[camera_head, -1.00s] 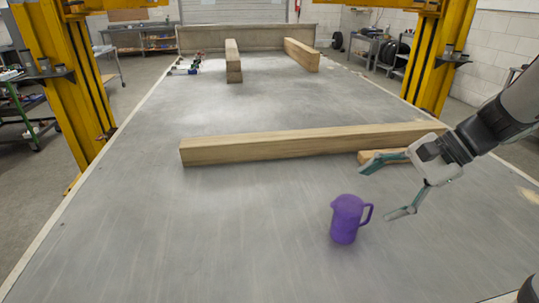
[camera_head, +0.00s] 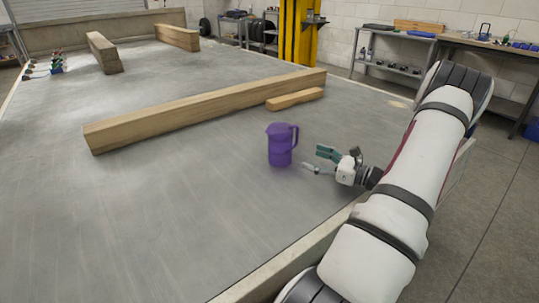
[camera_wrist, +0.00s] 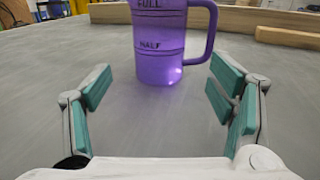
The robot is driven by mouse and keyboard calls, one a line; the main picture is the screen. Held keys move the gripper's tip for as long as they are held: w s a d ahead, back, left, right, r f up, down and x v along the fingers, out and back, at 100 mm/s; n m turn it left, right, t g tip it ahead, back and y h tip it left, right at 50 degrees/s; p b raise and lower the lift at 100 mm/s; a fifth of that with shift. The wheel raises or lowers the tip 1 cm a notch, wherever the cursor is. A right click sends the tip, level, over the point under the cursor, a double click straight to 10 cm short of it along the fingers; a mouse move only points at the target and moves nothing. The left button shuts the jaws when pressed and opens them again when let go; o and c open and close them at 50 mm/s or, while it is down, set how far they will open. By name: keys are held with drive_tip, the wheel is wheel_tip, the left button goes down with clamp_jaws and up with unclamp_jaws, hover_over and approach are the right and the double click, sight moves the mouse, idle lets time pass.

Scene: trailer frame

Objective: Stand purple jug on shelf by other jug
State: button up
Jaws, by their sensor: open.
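The purple jug (camera_head: 280,146) stands upright on the grey trailer bed (camera_head: 200,200), its handle on the right. In the wrist view the jug (camera_wrist: 160,45) shows "FULL" and "HALF" marks, and its top is cut off by the frame edge. My gripper (camera_head: 317,160) is open and empty just right of the jug. In the wrist view its two teal-padded fingers (camera_wrist: 165,92) are spread wide, with the jug ahead, between and beyond the tips, not touched. I cannot make out the other jug in any view.
A long wooden beam (camera_head: 210,107) and a short wood block (camera_head: 294,99) lie behind the jug. Two more beams lie farther back. Shelving (camera_head: 395,68) and a workbench (camera_head: 500,50) stand off the bed's far right side. The bed left of the jug is clear.

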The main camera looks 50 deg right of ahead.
sight(291, 150)
drive_tip(key=w, duration=0.4)
drive_tip(key=w+b, duration=0.1)
drive_tip(key=w, duration=0.2)
drive_tip(key=shift+w+a, duration=0.1)
drive_tip(key=shift+a, duration=0.3)
drive_tip(key=shift+w+a+r+b, duration=0.15)
drive_tip(key=shift+w+b, duration=0.25)
drive_tip(key=shift+w, duration=1.2)
drive_tip(key=shift+w+r+b, duration=0.1)
drive_tip(key=shift+w+b, duration=0.25)
drive_tip(key=shift+w, duration=1.2)
drive_tip(key=c, duration=1.1)
drive_tip(key=shift+r, duration=0.15)
wheel_tip(291, 150, up, 4)
drive_tip(key=shift+f+p, duration=0.2)
drive_tip(key=shift+p, duration=0.5)
drive_tip(key=s+a+p, duration=0.1)
drive_tip(key=s, duration=0.4)
drive_tip(key=s+a+p, duration=0.1)
drive_tip(key=s, duration=0.4)
drive_tip(key=s+a+r, duration=0.1)
drive_tip(key=s, duration=0.4)
drive_tip(key=shift+s+a+p, duration=0.3)
drive_tip(key=shift+s+p, duration=0.05)
drive_tip(key=shift+p, duration=0.05)
